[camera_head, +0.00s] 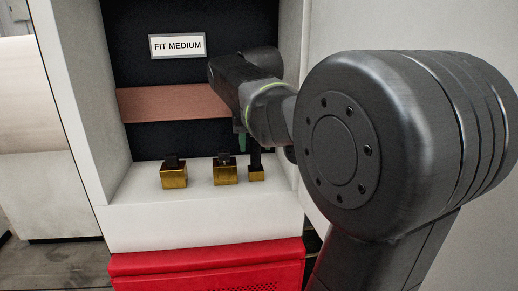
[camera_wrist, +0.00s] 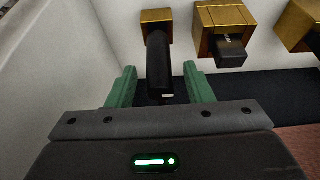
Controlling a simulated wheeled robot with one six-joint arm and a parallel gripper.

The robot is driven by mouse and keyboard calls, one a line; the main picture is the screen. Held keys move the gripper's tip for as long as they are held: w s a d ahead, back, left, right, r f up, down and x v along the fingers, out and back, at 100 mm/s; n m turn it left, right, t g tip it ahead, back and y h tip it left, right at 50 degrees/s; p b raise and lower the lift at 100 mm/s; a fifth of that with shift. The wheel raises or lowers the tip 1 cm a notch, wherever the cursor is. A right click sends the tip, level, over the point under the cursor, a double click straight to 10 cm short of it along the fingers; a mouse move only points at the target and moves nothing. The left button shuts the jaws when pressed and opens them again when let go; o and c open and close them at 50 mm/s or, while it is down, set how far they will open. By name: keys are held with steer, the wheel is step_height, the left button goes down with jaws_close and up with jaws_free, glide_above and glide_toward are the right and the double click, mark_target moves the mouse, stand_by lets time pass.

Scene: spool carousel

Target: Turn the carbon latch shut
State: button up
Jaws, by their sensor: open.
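Nothing in view can be clearly made out as the carbon latch. Three brass blocks with black parts on top stand on a white ledge. The smallest brass block (camera_head: 256,174) is at the right in the head view and at the top in the wrist view (camera_wrist: 156,17). A tall black handle (camera_wrist: 160,66) rises from it. My gripper (camera_wrist: 160,82) is open, with its green fingers on either side of this handle and visible gaps at both sides. In the head view, my gripper (camera_head: 246,142) is partly hidden by my own arm.
The middle block (camera_head: 225,174) and the larger block (camera_head: 174,178) stand to the left. A white panel reading "FIT MEDIUM" (camera_head: 177,46) is on the dark back wall above a copper-brown band (camera_head: 165,103). White side walls enclose the bay. A red front (camera_head: 210,268) lies below the ledge.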

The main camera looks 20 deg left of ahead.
steer(key=shift+x, duration=1.6)
steer(key=shift+c, duration=0.2)
steer(key=shift+r, duration=0.1)
jaws_close()
